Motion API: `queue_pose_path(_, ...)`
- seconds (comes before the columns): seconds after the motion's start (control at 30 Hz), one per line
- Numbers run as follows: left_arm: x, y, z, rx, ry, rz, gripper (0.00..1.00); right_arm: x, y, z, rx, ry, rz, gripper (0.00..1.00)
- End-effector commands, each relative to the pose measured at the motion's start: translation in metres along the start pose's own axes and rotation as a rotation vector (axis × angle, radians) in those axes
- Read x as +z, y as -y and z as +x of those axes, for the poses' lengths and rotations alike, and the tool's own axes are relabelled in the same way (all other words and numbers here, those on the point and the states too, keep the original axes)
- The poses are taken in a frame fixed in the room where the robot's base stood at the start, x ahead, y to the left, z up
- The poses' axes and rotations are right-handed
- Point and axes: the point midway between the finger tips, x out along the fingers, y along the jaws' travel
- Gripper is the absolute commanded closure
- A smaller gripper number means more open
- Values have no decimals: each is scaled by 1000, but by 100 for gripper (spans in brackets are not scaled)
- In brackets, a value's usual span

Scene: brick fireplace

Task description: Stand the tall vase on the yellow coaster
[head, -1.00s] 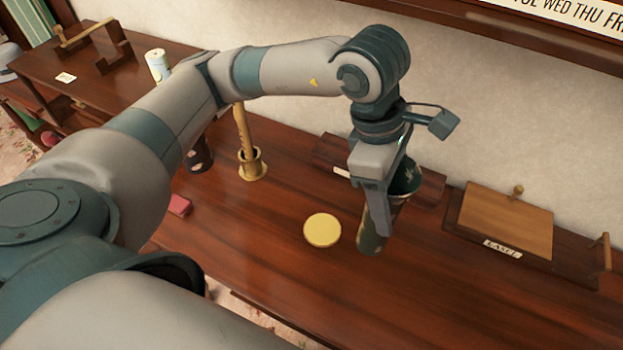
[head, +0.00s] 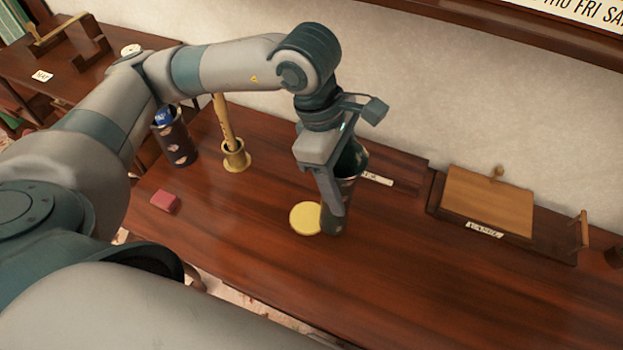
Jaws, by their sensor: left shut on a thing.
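The tall vase (head: 351,166) is dark green, with a wide mouth and a narrower foot. My left gripper (head: 335,196) is shut on it from above and covers much of its near side. The vase looks roughly upright, tilted slightly in the picture. The yellow coaster (head: 304,219) is a flat round disc on the wooden table. The foot of the vase is just to the right of the coaster and meets its right edge in the picture. I cannot tell how far the foot is above the table. My right gripper is not in view.
A yellow holder (head: 236,158) with an upright stick and a dark patterned container (head: 175,138) stand behind left. A red block (head: 165,202) lies at the left. A wooden board on a stand (head: 488,200) is at the right. The table (head: 400,270) in front is clear.

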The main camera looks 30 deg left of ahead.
Motion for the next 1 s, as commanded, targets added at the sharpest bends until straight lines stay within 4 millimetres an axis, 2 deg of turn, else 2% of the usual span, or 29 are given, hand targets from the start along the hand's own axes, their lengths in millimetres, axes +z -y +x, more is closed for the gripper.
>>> queue_pose_path(0.2,-43,-16,8,-1,-5,-9,89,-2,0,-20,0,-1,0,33)
queue_pose_path(0.43,-79,-32,20,0,-2,-5,89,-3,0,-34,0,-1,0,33)
queue_pose_path(0.6,-88,-35,25,0,0,1,89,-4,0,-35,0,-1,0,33)
queue_pose_path(1.0,-89,-35,29,0,0,0,89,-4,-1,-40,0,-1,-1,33)
